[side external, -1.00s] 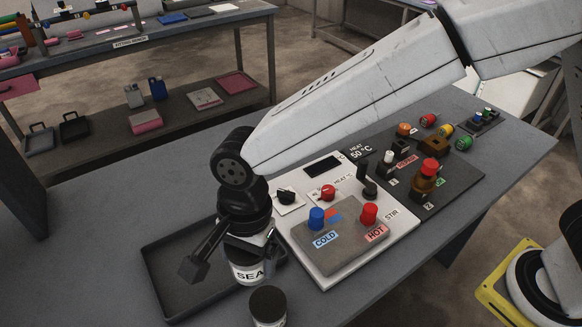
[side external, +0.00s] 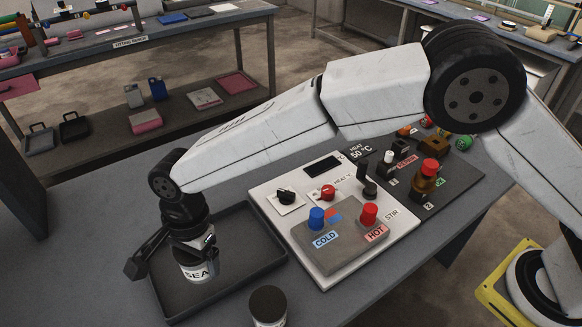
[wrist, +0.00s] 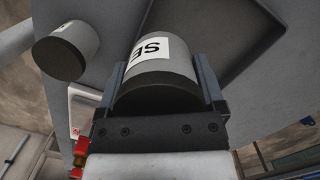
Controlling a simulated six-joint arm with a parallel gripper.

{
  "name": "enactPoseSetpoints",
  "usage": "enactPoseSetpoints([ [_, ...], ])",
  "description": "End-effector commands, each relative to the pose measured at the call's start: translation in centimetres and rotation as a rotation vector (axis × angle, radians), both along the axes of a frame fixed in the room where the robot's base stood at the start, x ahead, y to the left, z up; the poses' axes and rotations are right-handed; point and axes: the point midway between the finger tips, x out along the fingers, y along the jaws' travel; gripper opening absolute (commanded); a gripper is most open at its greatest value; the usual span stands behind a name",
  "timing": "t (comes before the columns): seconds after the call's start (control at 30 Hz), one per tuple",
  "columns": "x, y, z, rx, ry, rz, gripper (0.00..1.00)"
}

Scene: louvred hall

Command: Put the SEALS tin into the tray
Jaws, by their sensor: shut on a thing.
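The SEALS tin (side external: 196,272) is a grey cylinder with a white label, of which "SEA" shows in the side view. My gripper (side external: 192,250) is shut on it, and the tin looks upright. In the wrist view the tin (wrist: 156,72) sits between the two fingers (wrist: 165,90), its dark end toward the camera. The tray (side external: 268,262) is dark, shallow and rectangular. In the side view the tin appears over the tray's left part; I cannot tell if it touches the tray floor. The wrist view also shows the tray (wrist: 240,45) beyond the tin.
A second tin with a dark lid (side external: 268,304) stands just in front of the tray; it also shows in the wrist view (wrist: 66,50). A white control panel (side external: 318,272) with knobs lies right of the tray. The tray's right part is empty.

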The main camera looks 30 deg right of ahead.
Motion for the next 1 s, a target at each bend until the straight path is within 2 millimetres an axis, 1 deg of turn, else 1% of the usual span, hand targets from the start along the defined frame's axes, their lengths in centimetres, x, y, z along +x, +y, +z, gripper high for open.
enactPoseSetpoints([
  [0.03, 0.4, 0.3, -0.6, 0.0, 0.0, 0.0, 0.17],
  [0.2, 1.4, 1.2, -2.2, 0.001, -0.001, 0.0, 0.17],
  [0.37, 2.2, 1.8, -3.4, 0.001, -0.001, 0.0, 0.17],
  [0.5, 2.5, 2.1, -3.8, 0.001, -0.002, 0.0, 0.17],
  [0.87, 2.8, 2.3, -4.3, 0.001, -0.002, 0.0, 0.17],
  [0.93, 3.0, 2.5, -4.6, 0.001, -0.002, 0.0, 0.17],
  [1.0, 2.9, 2.5, -5.5, -0.001, 0.001, 0.0, 0.17],
])
